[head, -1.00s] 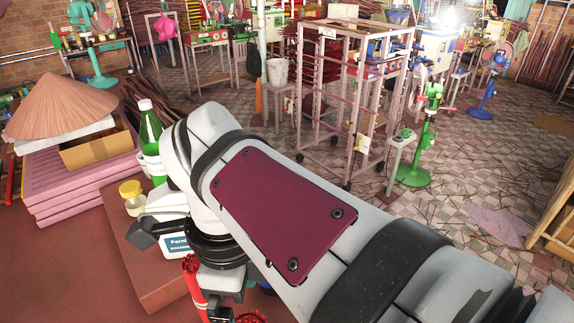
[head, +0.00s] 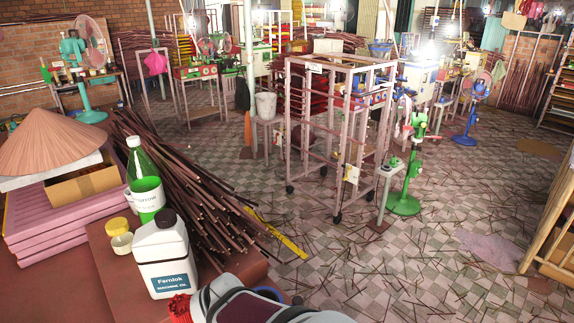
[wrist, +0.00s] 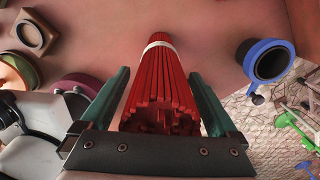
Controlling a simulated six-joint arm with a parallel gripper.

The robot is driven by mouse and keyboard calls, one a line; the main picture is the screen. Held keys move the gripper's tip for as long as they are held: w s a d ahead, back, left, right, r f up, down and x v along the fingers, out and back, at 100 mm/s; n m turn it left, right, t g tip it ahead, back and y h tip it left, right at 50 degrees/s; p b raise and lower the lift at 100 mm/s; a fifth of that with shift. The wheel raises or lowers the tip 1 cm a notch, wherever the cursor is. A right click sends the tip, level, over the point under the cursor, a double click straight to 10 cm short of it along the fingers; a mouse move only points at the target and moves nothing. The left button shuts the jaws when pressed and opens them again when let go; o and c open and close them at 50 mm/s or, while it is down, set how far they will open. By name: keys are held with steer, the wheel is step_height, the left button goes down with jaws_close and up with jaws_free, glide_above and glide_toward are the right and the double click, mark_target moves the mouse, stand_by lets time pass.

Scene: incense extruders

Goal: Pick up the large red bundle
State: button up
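The large red bundle (wrist: 160,85), tied with a pale band, lies between my gripper's two green fingers in the wrist view, its cut ends toward my palm. My gripper (wrist: 160,73) is open around it, with narrow gaps showing near the fingertips. Whether either finger touches the bundle lower down is hard to tell. In the head view only a small red piece (head: 180,308), likely a bundle end, shows at the bottom edge beside my arm. My gripper is out of sight there.
A white oil jug (head: 163,255), green bottle (head: 145,185) and yellow-lidded jar (head: 119,230) stand close by. In the wrist view a blue-rimmed round container (wrist: 267,62) sits right of the bundle. Dark sticks (head: 190,190) lie behind. A wheeled rack (head: 338,135) stands farther back.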

jaws_close()
steer(key=shift+r, duration=0.15)
stand_by(0.4)
steer(key=w+d+r, duration=0.2)
steer(key=d+r, duration=0.9)
step_height(320, 180, up, 11)
steer(key=shift+s+d, duration=0.15)
steer(key=shift+d, duration=0.1)
steer(key=shift+f, duration=0.1)
